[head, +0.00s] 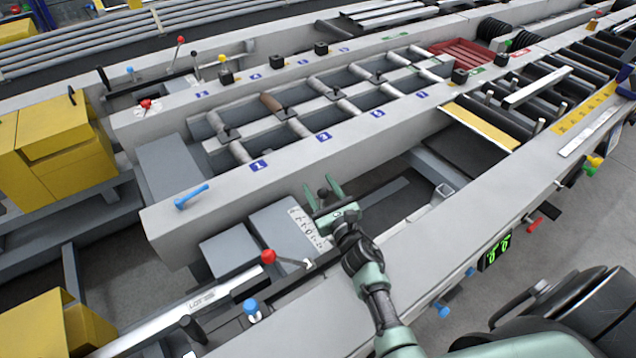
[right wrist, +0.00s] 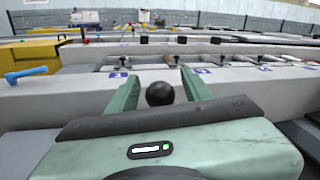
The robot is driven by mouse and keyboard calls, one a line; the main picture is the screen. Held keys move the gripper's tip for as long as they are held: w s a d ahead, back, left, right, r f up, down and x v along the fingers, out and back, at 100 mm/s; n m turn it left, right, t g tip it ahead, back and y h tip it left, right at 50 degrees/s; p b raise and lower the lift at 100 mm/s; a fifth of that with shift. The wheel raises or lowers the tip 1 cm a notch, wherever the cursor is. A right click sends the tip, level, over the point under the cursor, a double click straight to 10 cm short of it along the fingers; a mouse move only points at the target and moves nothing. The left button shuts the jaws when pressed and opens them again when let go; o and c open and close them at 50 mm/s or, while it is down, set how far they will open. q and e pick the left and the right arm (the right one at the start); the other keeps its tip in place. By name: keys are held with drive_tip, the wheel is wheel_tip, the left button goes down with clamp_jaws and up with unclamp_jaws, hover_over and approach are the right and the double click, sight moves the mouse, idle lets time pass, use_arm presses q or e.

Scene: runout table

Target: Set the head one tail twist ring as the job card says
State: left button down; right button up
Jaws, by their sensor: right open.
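My right gripper (head: 323,191) is open, its two green fingers pointing away over the grey block at the near end of the machine. A black ball knob (right wrist: 160,93) stands between the fingers in the right wrist view, with a gap on both sides. A white curved scale (head: 306,229) with black marks lies on the grey housing (head: 275,222) just left of the gripper. It may be part of the twist ring; its reading is too small to tell. The gripper and wrist hide what is under the knob. My left gripper is out of view.
A red-knobbed lever (head: 268,257) stands left of the scale, beside a blue knob (head: 250,306). A blue handle (head: 190,197) sits on the grey beam. Blue numbered tags (head: 259,165) line the beam. A green digital display (head: 494,252) hangs on the near rail.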

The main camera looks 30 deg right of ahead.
drive_tip(key=shift+w, duration=0.55)
drive_tip(key=shift+c, duration=0.3)
clamp_jaws()
idle(0.8)
